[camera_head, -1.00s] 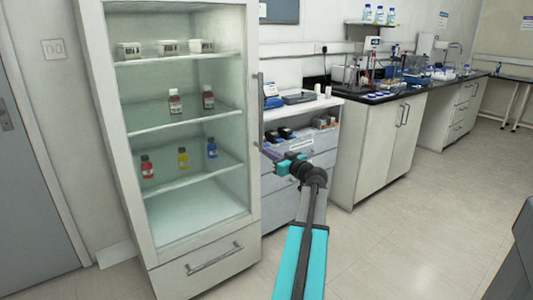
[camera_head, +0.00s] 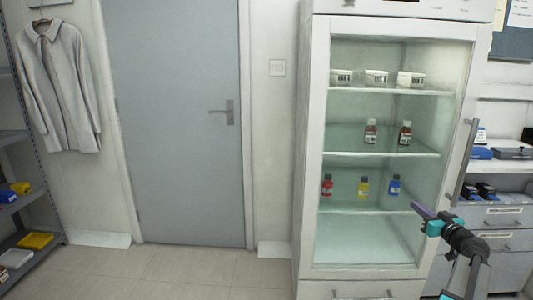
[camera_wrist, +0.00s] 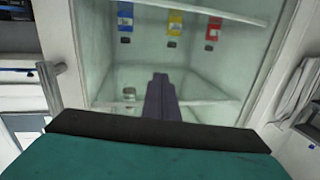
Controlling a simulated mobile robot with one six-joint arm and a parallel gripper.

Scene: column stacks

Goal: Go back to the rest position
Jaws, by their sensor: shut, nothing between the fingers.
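My gripper (camera_head: 417,208) is in front of the right part of the glass-fronted cabinet (camera_head: 312,150), near its vertical door handle (camera_head: 462,162). Its dark fingers are together with nothing between them. In the wrist view, the shut fingers (camera_wrist: 160,85) point toward the cabinet, whose shelves and bottles appear upside down. My arm reaches in from the lower right of the head view.
The cabinet holds white boxes (camera_head: 377,78), two brown bottles (camera_head: 370,131), and red (camera_head: 327,185), yellow (camera_head: 363,187) and blue (camera_head: 394,185) bottles. A grey door (camera_head: 175,120) and hanging coat (camera_head: 58,85) are left. Floor (camera_head: 190,272) before the door is clear.

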